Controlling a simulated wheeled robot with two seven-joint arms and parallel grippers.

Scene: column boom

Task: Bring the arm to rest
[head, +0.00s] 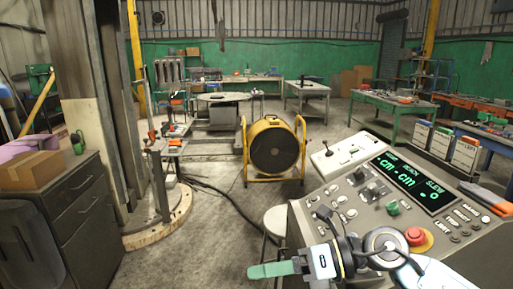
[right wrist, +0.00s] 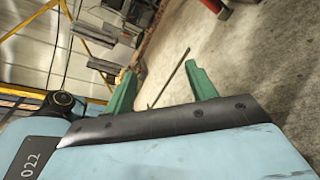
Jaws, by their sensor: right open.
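My right arm comes in from the lower right in the head view, and its gripper (head: 273,269) reaches left with green fingers, in front of the near left corner of a grey control console (head: 345,218). The right wrist view shows the two green fingers (right wrist: 161,88) spread apart with nothing between them; grey floor shows beyond. The console carries a dark display (head: 413,181) with green characters, several knobs and buttons, and a red mushroom button (head: 415,236) on a yellow base close to my right arm. My left gripper is not in view.
A grey drawer cabinet (head: 80,215) with a cardboard box (head: 32,170) stands at the left, near a thick column on a round wooden base (head: 160,220). A yellow drum fan (head: 274,146) stands mid-floor. A round stool (head: 275,220) is left of the console. Floor between is mostly clear, with cables.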

